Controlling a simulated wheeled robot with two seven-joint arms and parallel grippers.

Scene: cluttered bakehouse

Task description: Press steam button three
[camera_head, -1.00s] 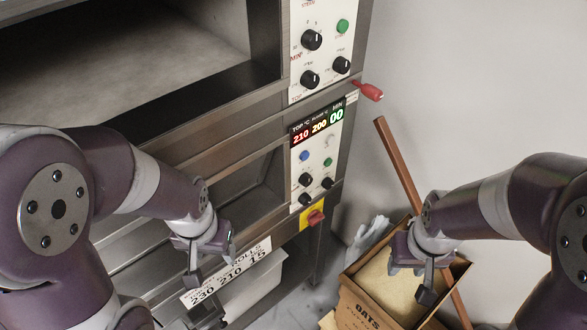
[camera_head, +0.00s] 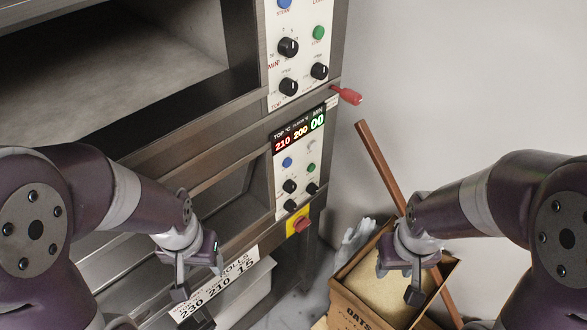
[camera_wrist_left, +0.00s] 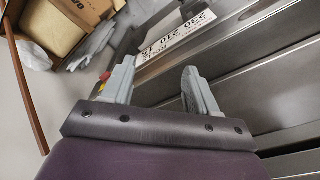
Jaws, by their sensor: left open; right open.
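The lower oven control panel (camera_head: 297,165) has a lit display, a blue button (camera_head: 287,162), a green button (camera_head: 311,168) and black knobs. The upper panel (camera_head: 296,50) shows another blue button (camera_head: 284,3) at the top edge, with small red lettering under it. I cannot read a button number. My left gripper (camera_head: 188,286) is open and empty, below and left of the lower panel, in front of the card; its fingers show in the left wrist view (camera_wrist_left: 158,88). My right gripper (camera_head: 403,281) is open and empty above the oats box. Neither touches a button.
A red handle (camera_head: 347,95) juts out beside the upper panel. A red knob on a yellow plate (camera_head: 298,223) sits below the lower panel. A number card (camera_head: 214,284) is at the oven's lower front. The oats box (camera_head: 372,314) and a wooden pole (camera_head: 381,167) stand right.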

